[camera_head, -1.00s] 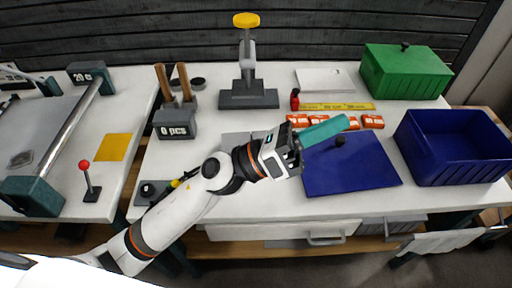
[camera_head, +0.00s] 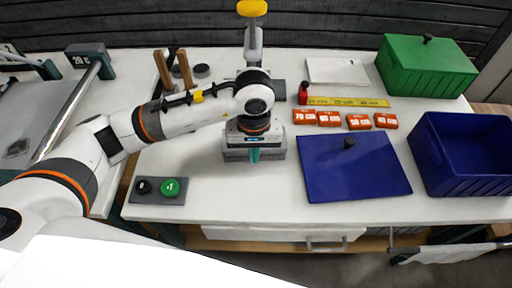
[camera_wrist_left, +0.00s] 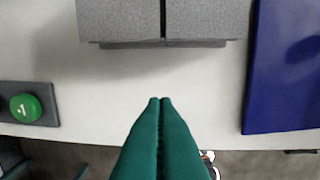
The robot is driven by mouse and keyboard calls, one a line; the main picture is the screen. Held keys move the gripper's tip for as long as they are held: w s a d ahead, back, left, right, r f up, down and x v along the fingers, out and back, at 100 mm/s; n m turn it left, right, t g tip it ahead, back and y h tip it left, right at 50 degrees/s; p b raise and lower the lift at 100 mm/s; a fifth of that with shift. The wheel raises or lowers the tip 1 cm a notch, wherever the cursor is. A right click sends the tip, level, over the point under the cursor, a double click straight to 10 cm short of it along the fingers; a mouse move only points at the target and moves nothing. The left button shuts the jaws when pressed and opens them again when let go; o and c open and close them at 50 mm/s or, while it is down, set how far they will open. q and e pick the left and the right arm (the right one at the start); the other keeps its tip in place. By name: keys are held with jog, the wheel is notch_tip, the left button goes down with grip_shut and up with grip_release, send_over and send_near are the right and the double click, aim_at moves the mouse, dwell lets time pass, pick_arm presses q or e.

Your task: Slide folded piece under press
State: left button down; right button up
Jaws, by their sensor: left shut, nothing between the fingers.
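The press (camera_head: 254,42) stands at the back middle, with a yellow knob on a grey column; my arm hides much of its base. My left gripper (camera_head: 254,157) points down over the table in front of the press. Its teal fingers are shut with nothing between them, as the left wrist view (camera_wrist_left: 159,100) also shows. In that wrist view a grey block (camera_wrist_left: 120,18) with a narrow slit lies beyond the fingertips, apart from them. I cannot make out a folded piece for certain. My right gripper is not in view.
A blue crate (camera_head: 460,172) and green box (camera_head: 425,70) stand right. A button box (camera_head: 150,197) sits front left. White table between is clear.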

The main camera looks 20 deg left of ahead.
pick_arm(q)
notch_tip(320, 180, down, 7)
jog(key=shift+s+f+p, duration=0.1)
jog(key=shift+f+p, duration=0.1)
jog(key=shift+p, duration=0.4)
jog(key=shift+w+a+r+p, duration=0.1)
jog(key=shift+w+a+p, duration=0.15)
jog(key=shift+w, duration=0.4)
jog(key=shift+w+a+p, duration=0.1)
jog(key=shift+w+p, duration=0.1)
jog(key=shift+w, duration=0.4)
jog(key=shift+w+a, duration=0.25)
jog(key=shift+w, duration=0.45)
jog(key=shift+w+a+f+b, duration=0.15)
jog(key=shift+w+f+b, duration=0.15)
jog(key=shift+w+b, duration=0.05)
jog(key=w+b, duration=0.1)
jog(key=w+a+b, duration=0.1)
jog(key=w+b, duration=0.3)
jog(key=shift+w+a+f, duration=0.15)
jog(key=shift+a, duration=0.25)
jog(key=shift+w+a+r+b, duration=0.15)
jog(key=shift+w+r+b, duration=0.05)
jog(key=shift+w+b, duration=0.25)
jog(key=shift+r, duration=0.15)
